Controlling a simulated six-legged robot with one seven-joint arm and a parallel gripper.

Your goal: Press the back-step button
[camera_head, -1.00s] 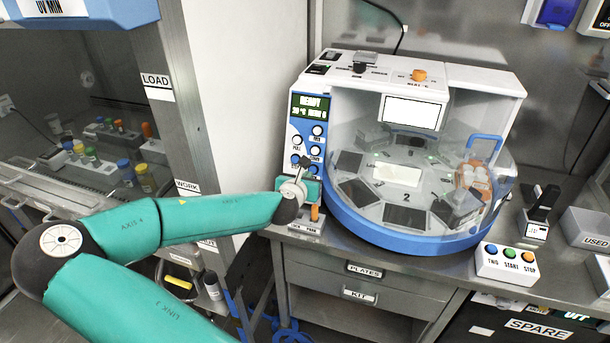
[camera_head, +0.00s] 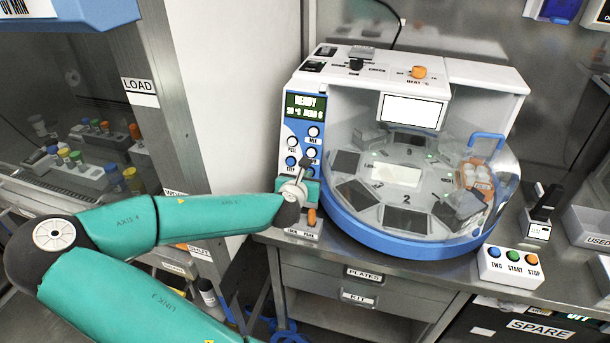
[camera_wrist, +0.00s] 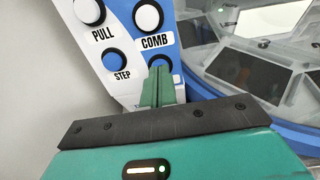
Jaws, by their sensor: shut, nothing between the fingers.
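The machine's control panel (camera_head: 304,135) is white and blue with a READY display. In the wrist view, labels read PULL, COMB and STEP. The blue button above the STEP label (camera_wrist: 112,56) is clear to the left of my fingers. Another blue button (camera_wrist: 161,61) sits below the COMB label, just beyond my fingertips; its own label is hidden behind the fingers. My gripper (camera_wrist: 160,73) is shut and empty, its green fingers together and overlapping the lower edge of that button. I cannot tell whether they touch it. In the head view my wrist covers the lower panel.
A clear domed carousel (camera_head: 410,185) with a blue rim stands right of the panel. A small box with TWO, START and STOP buttons (camera_head: 510,266) is on the bench at the right. A glass-fronted cabinet (camera_head: 60,110) is at the left.

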